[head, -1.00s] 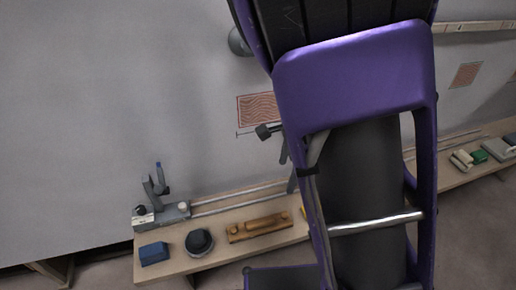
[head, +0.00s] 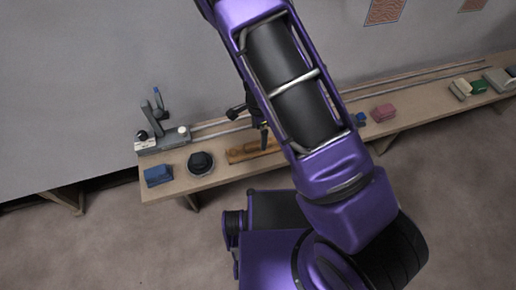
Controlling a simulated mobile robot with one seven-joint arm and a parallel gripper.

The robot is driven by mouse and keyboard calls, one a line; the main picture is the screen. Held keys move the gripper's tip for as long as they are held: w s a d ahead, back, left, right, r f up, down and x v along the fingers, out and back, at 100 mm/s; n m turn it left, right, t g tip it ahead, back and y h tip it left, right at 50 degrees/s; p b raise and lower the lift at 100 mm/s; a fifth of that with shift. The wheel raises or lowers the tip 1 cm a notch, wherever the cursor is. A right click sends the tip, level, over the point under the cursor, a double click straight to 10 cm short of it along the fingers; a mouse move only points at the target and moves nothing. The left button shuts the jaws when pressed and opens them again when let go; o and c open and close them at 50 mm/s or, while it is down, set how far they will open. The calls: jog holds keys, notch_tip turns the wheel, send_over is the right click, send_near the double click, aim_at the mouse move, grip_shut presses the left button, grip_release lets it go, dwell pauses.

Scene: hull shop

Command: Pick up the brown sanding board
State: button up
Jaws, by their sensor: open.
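The brown sanding board (head: 238,154) is a long orange-brown piece with raised grips. It lies on the wooden bench, and its right end is hidden behind my arm. My gripper (head: 253,127) shows as small dark parts at the left edge of my purple arm, just above the board in the picture. It is open, with nothing seen between the fingers. One dark finger points down toward the board; I cannot tell whether it touches. The rest of the gripper is hidden by the arm.
Left of the board are a round black-topped item (head: 201,162), a blue block (head: 158,175) and a grey clamp-like tool (head: 162,137). To the right are a pink block (head: 382,113) and a green block (head: 478,87). Rails run along the bench's back by the grey wall.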

aim_at(258, 143)
jog(key=shift+a+f+b, duration=0.2)
jog(key=shift+f+b, duration=0.4)
jog(key=shift+f, duration=3)
jog(key=shift+c, duration=0.3)
grip_shut()
notch_tip(258, 143, up, 10)
jog(key=shift+r+p, duration=0.1)
jog(key=shift+p, duration=0.95)
